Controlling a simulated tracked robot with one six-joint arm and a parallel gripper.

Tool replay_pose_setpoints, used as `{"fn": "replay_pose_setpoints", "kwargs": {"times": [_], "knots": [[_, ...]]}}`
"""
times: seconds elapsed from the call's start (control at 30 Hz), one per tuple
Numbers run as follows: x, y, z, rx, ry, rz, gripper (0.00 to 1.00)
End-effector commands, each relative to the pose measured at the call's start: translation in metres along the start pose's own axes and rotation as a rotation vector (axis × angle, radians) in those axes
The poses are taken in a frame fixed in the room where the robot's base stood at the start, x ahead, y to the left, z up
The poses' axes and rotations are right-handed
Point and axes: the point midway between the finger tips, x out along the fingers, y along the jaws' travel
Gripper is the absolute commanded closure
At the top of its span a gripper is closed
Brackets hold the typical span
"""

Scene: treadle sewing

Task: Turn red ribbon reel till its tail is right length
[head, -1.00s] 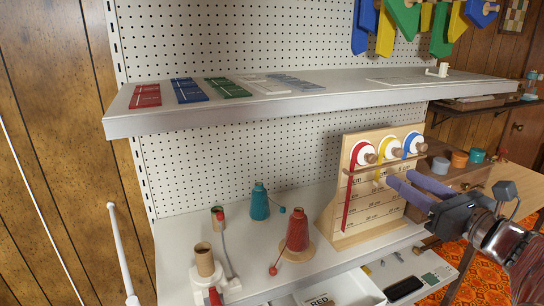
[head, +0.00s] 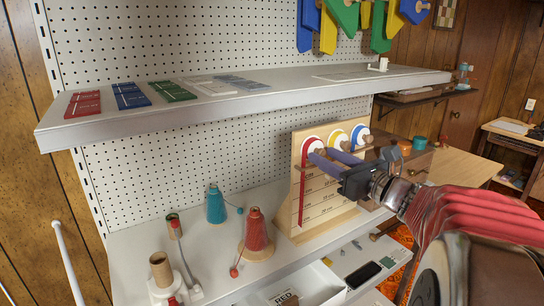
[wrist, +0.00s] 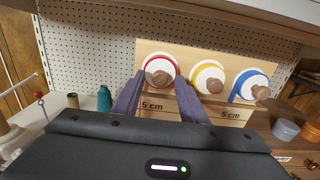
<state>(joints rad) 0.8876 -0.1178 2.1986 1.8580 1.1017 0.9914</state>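The red ribbon reel (head: 312,145) is the leftmost of three white-faced reels on an upright wooden board (head: 340,188) with printed length lines. Its red tail (head: 302,195) hangs straight down the board's left side, ending near the bottom. In the wrist view the red reel (wrist: 161,69) has a brown wooden knob (wrist: 160,77) at its middle. My gripper (head: 321,156) is open, its two purple fingers pointing at the red reel. In the wrist view my gripper (wrist: 159,82) has one finger on each side of the knob, with a gap around it; contact is not visible.
Yellow (wrist: 207,77) and blue (wrist: 250,86) reels sit close to the right of the red one. A shelf (head: 240,105) overhangs above. Teal (head: 215,205) and red (head: 256,230) thread cones stand left of the board.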

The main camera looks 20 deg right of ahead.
Motion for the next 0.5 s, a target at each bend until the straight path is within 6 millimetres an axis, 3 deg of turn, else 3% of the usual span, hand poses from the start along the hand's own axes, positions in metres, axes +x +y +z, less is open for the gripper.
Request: {"fn": "replay_pose_setpoints", "kwargs": {"times": [0.2,0.5], "knots": [[0.0001,0.0,0.0,0.0,0.0,0.0,0.61],[0.0,0.0,0.0,0.0,0.0,0.0,0.82]]}}
